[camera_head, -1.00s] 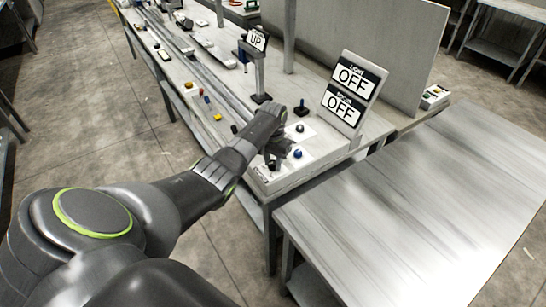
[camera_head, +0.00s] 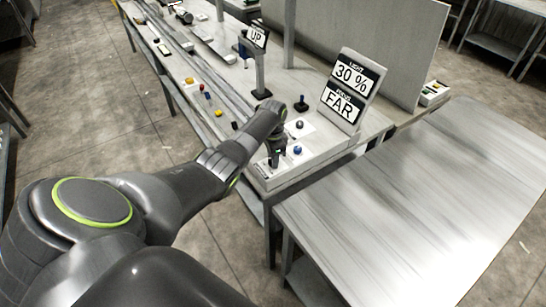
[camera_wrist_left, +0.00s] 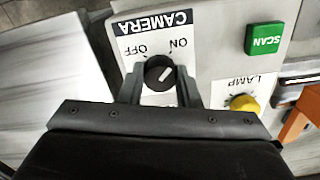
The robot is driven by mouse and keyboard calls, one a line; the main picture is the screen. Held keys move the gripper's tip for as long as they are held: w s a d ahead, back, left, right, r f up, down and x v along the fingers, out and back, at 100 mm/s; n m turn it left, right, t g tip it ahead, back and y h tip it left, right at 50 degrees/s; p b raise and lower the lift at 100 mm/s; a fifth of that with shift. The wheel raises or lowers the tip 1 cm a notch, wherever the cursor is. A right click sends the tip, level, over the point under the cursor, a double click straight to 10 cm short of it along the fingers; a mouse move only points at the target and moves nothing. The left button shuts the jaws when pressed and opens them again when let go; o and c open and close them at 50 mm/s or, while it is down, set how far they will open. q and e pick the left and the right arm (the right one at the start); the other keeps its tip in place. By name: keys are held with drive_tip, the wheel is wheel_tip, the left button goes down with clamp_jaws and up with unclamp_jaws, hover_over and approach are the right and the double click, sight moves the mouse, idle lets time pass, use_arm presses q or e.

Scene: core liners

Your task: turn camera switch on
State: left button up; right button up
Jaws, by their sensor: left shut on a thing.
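The camera switch is a round black knob (camera_wrist_left: 157,70) with a white pointer line, on a white panel labelled CAMERA (camera_wrist_left: 153,22). In the left wrist view its line slants up and right, towards the ON mark; OFF is on the left. My left gripper (camera_wrist_left: 159,88) has one finger on each side of the knob and is shut on it. In the head view my left gripper (camera_head: 276,158) reaches down to the bench's near corner, and hides the knob. The display sign (camera_head: 349,90) reads "30 %" under LIGHT and "FAR" on its lower panel.
A green SCAN button (camera_wrist_left: 264,39) and a yellow LAMP knob (camera_wrist_left: 243,103) sit right of the camera knob in the wrist view. A blue knob (camera_head: 297,150) is close to my gripper. A bare metal table (camera_head: 420,200) stands at the right.

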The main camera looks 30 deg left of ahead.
use_arm(q)
drive_tip(key=shift+w+r, duration=0.1)
drive_tip(key=shift+w, duration=0.05)
idle(0.3)
drive_tip(key=o, duration=1)
drive_tip(key=shift+r, duration=0.45)
wheel_tip(320, 180, up, 16)
drive_tip(key=shift+r+b, duration=0.2)
drive_tip(key=shift+b, duration=0.5)
